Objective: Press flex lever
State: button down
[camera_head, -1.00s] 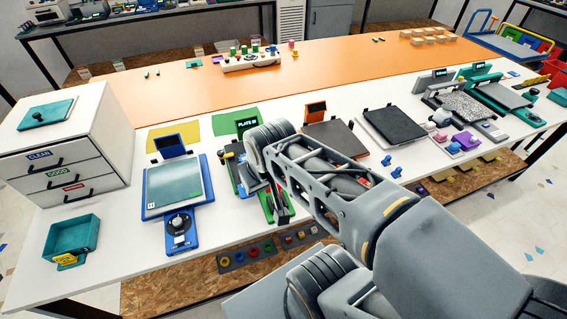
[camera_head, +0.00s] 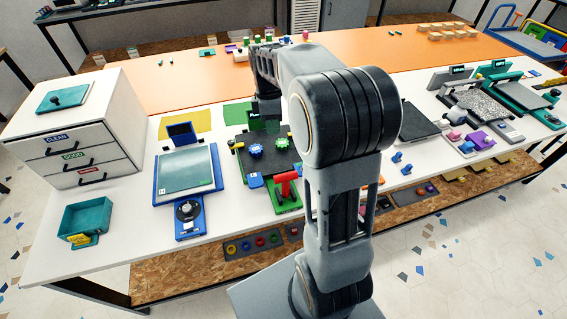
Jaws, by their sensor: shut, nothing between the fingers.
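A red T-shaped lever (camera_head: 285,184) stands on a green base (camera_head: 287,201) at the front of the green-trimmed printer; I take it for the flex lever.
A blue printer (camera_head: 186,170) with a round knob stands to the left. A white drawer unit (camera_head: 75,150) and a teal bin (camera_head: 86,220) are further left. Other printers stand at the right. The orange back strip (camera_head: 170,95) is mostly clear.

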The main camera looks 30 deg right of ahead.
jog(key=w+d+f+n, duration=0.1)
jog(key=w+d+f+n+g, duration=0.1)
jog(key=n, duration=0.1)
jog(key=shift+w+d+y, duration=0.15)
jog(key=shift+w+y, duration=0.1)
jog(key=shift+y, duration=0.05)
jog(key=p, duration=0.2)
send_near(286, 185)
notch_tip(286, 185, down, 4)
jog(key=w+d, duration=0.1)
jog(key=w, duration=0.2)
jog(key=shift+s+a+f, duration=0.1)
jog(key=shift+s+f, duration=0.3)
jog(key=shift+s, duration=0.3)
jog(key=shift+b, duration=0.3)
